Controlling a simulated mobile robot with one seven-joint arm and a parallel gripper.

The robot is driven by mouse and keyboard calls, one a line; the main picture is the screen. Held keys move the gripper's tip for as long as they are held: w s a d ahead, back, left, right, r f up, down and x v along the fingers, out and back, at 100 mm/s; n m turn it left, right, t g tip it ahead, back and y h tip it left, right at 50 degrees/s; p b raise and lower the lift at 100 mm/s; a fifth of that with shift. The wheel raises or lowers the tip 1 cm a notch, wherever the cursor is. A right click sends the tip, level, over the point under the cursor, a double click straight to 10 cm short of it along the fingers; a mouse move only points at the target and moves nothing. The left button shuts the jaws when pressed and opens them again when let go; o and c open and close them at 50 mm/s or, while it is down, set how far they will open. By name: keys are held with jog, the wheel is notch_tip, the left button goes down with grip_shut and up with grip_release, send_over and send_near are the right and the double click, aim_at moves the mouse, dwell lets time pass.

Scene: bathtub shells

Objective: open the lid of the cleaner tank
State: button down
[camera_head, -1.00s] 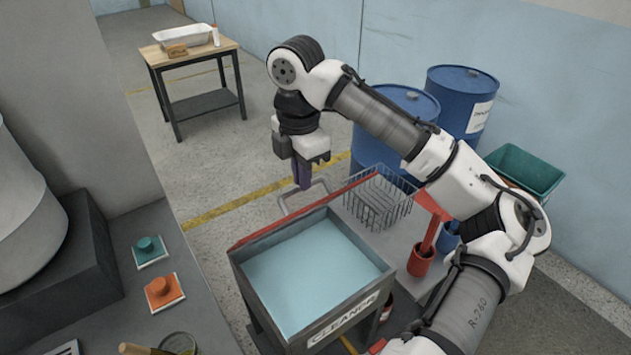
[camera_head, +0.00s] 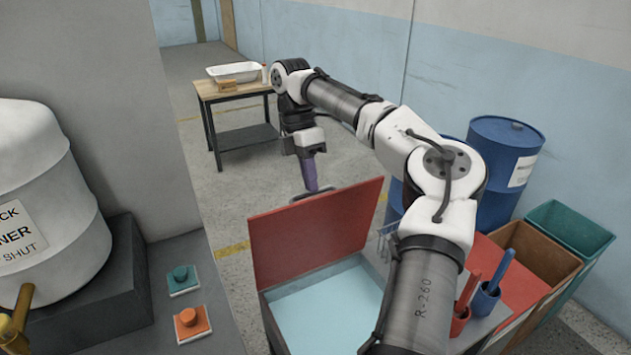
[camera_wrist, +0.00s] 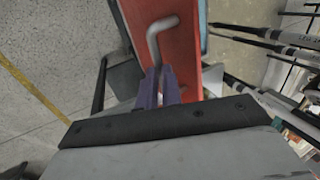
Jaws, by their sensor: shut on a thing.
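The cleaner tank (camera_head: 268,318) stands low in the middle of the head view with light blue liquid inside. Its red lid (camera_head: 312,232) is raised along the tank's far side and shows its broad face. It also shows in the wrist view (camera_wrist: 186,45). The grey bar handle (camera_wrist: 157,40) sticks out from the lid. My gripper (camera_head: 311,186) is above the lid's upper edge, its purple fingers pointing down. In the wrist view the fingers (camera_wrist: 160,84) are shut on the handle. The exact contact is partly hidden.
Blue drums (camera_head: 505,155) and green (camera_head: 568,232) and brown (camera_head: 530,250) bins stand at the right. A side table (camera_head: 232,88) with a white tray stands at the back. A large white drum (camera_head: 45,205) is at the left. Floor beyond the lid is clear.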

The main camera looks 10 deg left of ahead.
jog(key=shift+a+f, duration=0.25)
jog(key=shift+f, duration=0.4)
jog(key=shift+a+f, duration=0.2)
jog(key=shift+f, duration=0.4)
jog(key=c, duration=1.8)
grip_release()
jog(key=shift+w+f, duration=0.1)
jog(key=o, duration=0.3)
jog(key=shift+w+a+f+g, duration=0.3)
jog(key=shift+w+f, duration=0.05)
jog(key=shift+w, duration=0.2)
jog(key=v, duration=0.8)
jog(key=shift+s+d+r, duration=0.2)
jog(key=shift+s+r, duration=0.05)
jog(key=shift+s, duration=0.15)
jog(key=shift+d, duration=0.1)
